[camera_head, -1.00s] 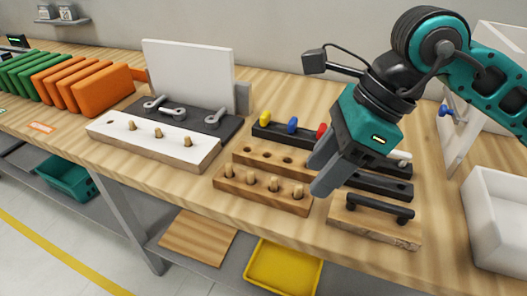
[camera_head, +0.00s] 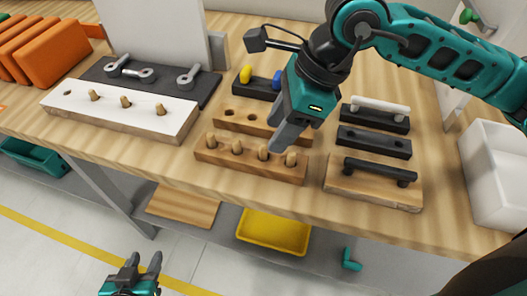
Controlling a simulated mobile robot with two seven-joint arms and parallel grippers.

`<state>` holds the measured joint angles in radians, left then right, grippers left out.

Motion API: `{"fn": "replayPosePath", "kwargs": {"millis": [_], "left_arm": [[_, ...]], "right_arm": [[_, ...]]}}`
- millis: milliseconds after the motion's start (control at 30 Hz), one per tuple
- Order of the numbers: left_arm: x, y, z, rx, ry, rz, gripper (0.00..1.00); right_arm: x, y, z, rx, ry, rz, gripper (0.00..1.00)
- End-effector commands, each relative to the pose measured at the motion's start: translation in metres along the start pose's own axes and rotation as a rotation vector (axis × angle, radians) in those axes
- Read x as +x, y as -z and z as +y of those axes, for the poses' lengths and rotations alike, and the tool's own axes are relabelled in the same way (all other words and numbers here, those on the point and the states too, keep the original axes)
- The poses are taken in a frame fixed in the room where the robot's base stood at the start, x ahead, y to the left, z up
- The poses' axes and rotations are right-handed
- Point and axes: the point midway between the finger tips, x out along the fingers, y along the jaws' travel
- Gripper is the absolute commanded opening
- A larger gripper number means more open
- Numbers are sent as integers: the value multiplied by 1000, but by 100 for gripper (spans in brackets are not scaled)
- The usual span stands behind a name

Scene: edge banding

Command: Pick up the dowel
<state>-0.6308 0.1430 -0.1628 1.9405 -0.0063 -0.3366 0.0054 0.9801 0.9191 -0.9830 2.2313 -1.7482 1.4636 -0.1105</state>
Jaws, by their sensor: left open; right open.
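Several wooden dowels stand upright in a front wooden block (camera_head: 222,159); the rightmost dowel (camera_head: 291,159) and its neighbour (camera_head: 263,153) are beside my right gripper's fingers. My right gripper (camera_head: 281,142) is open and empty, pointing down just behind and above these two dowels; I cannot tell whether it touches one. The white-topped board (camera_head: 110,116) at left holds three dowels (camera_head: 126,102) and shows one empty hole at its left end. My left gripper (camera_head: 144,262) is open and empty, low in front of the table.
A second wooden block (camera_head: 241,121) with empty holes lies behind the dowel block, partly hidden by my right gripper. Black bars with handles (camera_head: 374,142) and a wooden board with a black handle (camera_head: 372,190) lie at right. A white bin (camera_head: 494,175) stands far right.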

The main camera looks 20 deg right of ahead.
Motion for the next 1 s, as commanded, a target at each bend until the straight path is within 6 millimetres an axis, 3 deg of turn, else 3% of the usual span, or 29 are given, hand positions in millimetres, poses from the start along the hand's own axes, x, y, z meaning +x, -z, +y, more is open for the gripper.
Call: {"fn": "replayPosePath", "kwargs": {"millis": [300,600,1000], "left_arm": [[-3,5,0,0,-1,1,43],[0,9,-1,2,1,10,43],[0,10,-1,2,1,12,43]], "right_arm": [[44,-2,0,1,-4,1,46],[50,-2,-1,0,-1,0,46],[49,-2,-1,0,-1,1,9]]}}
